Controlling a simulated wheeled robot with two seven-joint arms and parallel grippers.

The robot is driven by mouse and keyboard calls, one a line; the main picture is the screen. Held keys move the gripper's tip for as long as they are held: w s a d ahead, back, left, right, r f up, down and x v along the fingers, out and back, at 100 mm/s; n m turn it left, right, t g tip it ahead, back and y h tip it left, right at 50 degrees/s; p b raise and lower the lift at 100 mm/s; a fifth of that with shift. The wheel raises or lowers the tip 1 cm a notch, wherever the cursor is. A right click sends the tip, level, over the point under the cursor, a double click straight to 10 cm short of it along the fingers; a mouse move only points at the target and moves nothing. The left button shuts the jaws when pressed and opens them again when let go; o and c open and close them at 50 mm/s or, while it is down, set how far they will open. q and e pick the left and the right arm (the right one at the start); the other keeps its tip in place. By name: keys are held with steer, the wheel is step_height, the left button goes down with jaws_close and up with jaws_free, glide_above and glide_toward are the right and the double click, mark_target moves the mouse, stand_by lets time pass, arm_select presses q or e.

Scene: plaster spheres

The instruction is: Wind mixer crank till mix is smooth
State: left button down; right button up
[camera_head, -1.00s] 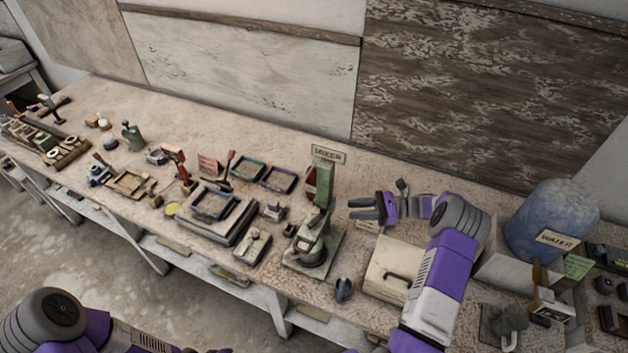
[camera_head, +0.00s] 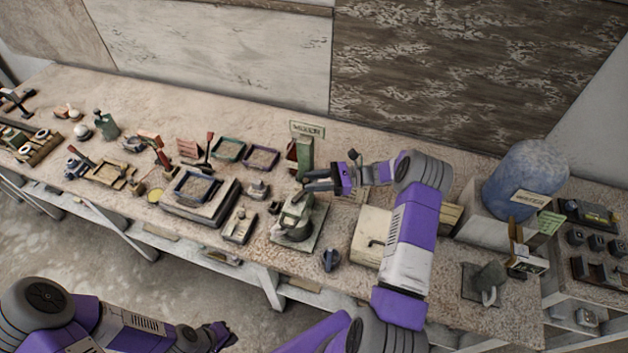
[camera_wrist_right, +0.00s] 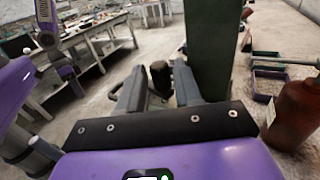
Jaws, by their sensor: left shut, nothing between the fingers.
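The mixer (camera_head: 297,222) stands on a pale base plate at the bench's front middle, with a green column (camera_head: 305,158) and a sign (camera_head: 307,129) behind it. My right gripper (camera_head: 308,181) is just above the mixer, in front of its column. In the right wrist view its fingers (camera_wrist_right: 158,72) are spread, with a dark upright knob (camera_wrist_right: 160,76) between or just beyond them; contact cannot be told. The knob may be the crank handle. The bowl's contents are too small to read. My left gripper (camera_head: 222,336) is shut and empty, low in front of the bench.
A blue water barrel (camera_head: 525,180) stands at the right. A pale lidded box (camera_head: 371,236) lies under my right forearm. Trays, a framed slab (camera_head: 198,190) and small tools crowd the left side. A brown bottle (camera_wrist_right: 295,115) is close right of my right gripper.

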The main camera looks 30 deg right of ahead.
jaws_close()
steer(key=shift+s+r, duration=0.1)
steer(key=s+a+m+t+h+p, duration=0.4)
steer(key=s+m+t+h+p, duration=0.3)
steer(key=m+t+h, duration=0.3)
steer(key=shift+s+m+t+h+p, duration=0.35)
steer(key=shift+m+h, duration=1.75)
steer(key=shift+h, duration=1.9)
steer(key=shift+w, duration=0.1)
